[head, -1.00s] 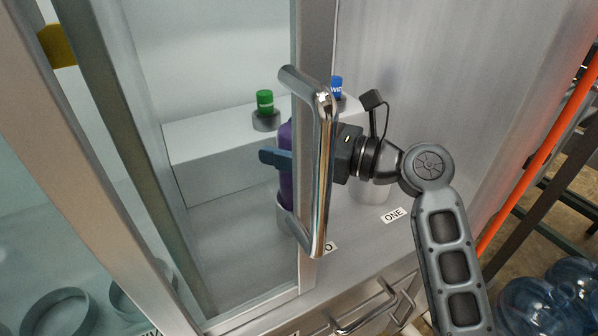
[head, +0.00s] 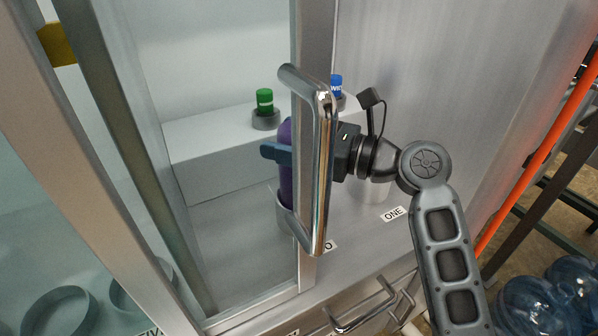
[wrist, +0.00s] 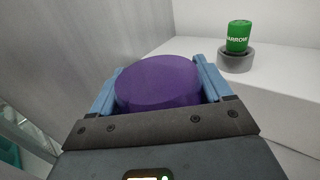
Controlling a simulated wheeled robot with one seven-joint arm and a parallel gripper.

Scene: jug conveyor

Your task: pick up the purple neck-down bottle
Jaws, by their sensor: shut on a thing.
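The purple bottle (head: 286,178) stands neck-down in a pale round holder (head: 284,215) inside the cabinet, partly hidden behind the door frame and handle in the head view. In the wrist view its flat purple base (wrist: 158,84) fills the space between the two blue fingers. My gripper (wrist: 160,92) is shut on the bottle, one finger on each side. In the head view one blue finger of my gripper (head: 277,153) shows left of the handle, across the bottle's upper part. The bottle's neck is hidden in the holder.
A chrome door handle (head: 321,170) and metal frame stand close in front of my wrist. A green-capped item (head: 264,101) and a blue-capped item (head: 336,86) sit on the raised back step. A label reading ONE (head: 393,213) marks the shelf front at right.

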